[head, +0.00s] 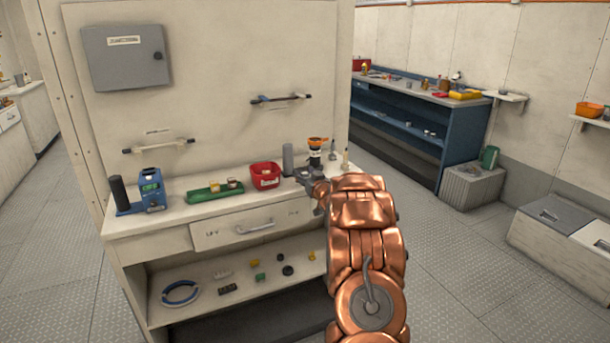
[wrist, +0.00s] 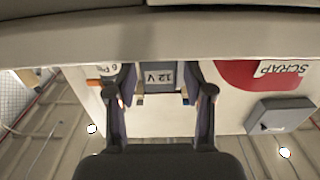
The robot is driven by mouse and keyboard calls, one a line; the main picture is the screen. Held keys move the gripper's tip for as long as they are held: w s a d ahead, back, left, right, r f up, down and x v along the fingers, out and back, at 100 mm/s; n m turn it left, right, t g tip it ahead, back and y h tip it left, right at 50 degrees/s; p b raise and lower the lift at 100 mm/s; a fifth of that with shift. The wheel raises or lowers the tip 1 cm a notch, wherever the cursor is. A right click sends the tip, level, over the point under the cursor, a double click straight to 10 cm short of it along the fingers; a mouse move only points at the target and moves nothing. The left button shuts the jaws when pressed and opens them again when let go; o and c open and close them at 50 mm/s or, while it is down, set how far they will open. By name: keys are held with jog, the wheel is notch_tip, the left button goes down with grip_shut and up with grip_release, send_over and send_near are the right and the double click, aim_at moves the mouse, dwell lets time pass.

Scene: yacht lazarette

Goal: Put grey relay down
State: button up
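The grey relay (wrist: 158,76), marked 12 V, sits between my two fingers in the wrist view. My gripper (wrist: 158,88) appears closed on its sides, with one finger on each side. In the head view my gripper (head: 304,178) is low over the right part of the white bench top (head: 218,204), just right of the red bin (head: 265,180). My arm and the small scale hide the relay's underside there, so I cannot tell whether it touches the bench.
The red bin shows a SCRAP label in the wrist view (wrist: 240,73). A grey cylinder (head: 288,158) and an orange-topped black item (head: 316,150) stand just behind my gripper. A green tray (head: 214,193) and a blue device (head: 152,190) are farther left. Bare bench lies along the front.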

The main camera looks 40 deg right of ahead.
jog(key=shift+s+r, duration=0.15)
jog(key=b+v, duration=0.1)
jog(key=v, duration=1)
jog(key=shift+s+a+b, duration=0.15)
jog(key=shift+s+b, duration=0.2)
